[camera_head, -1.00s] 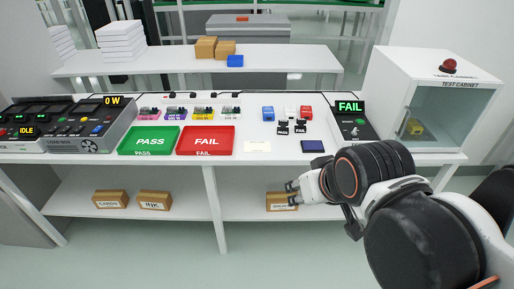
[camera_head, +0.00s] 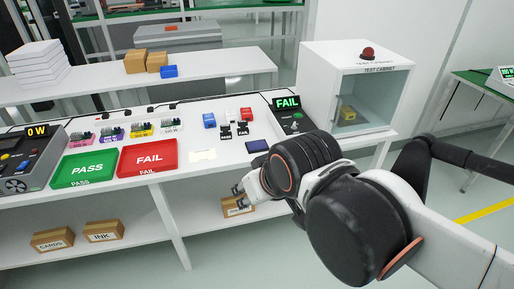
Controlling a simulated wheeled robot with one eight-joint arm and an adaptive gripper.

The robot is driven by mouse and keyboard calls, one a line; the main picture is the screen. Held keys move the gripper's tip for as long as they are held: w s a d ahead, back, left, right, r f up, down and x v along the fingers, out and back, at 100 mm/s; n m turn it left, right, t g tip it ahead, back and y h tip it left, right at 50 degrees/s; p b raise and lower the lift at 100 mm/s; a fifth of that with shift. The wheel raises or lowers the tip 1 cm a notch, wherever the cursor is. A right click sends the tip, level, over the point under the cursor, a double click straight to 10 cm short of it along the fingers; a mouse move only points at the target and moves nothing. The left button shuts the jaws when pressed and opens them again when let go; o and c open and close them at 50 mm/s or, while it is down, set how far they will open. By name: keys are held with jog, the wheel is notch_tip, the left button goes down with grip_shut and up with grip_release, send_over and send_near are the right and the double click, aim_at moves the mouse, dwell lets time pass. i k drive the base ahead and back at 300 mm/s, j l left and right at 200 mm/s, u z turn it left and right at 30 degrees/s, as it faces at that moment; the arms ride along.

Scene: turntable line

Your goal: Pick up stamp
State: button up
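Two small black stamps, labelled PASS (camera_head: 226,131) and FAIL (camera_head: 242,129), stand side by side on the white bench. A dark blue pad (camera_head: 257,146) lies in front of them near the bench edge. My gripper (camera_head: 238,196) is in front of the bench and below its top, apart from the stamps. Its small fingers look spread, with nothing between them. A box on the lower shelf (camera_head: 236,208) shows behind the fingers, partly covered.
Green PASS tray (camera_head: 84,169) and red FAIL tray (camera_head: 148,157) lie left of a pale card (camera_head: 203,155). A FAIL display (camera_head: 286,103) and glass-fronted test cabinet (camera_head: 357,85) stand at right.

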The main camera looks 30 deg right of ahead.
aim_at(243, 130)
jog(key=i+l+u, duration=0.1)
jog(key=i+l, duration=1)
jog(key=l, duration=0.25)
jog(key=i+u, duration=0.05)
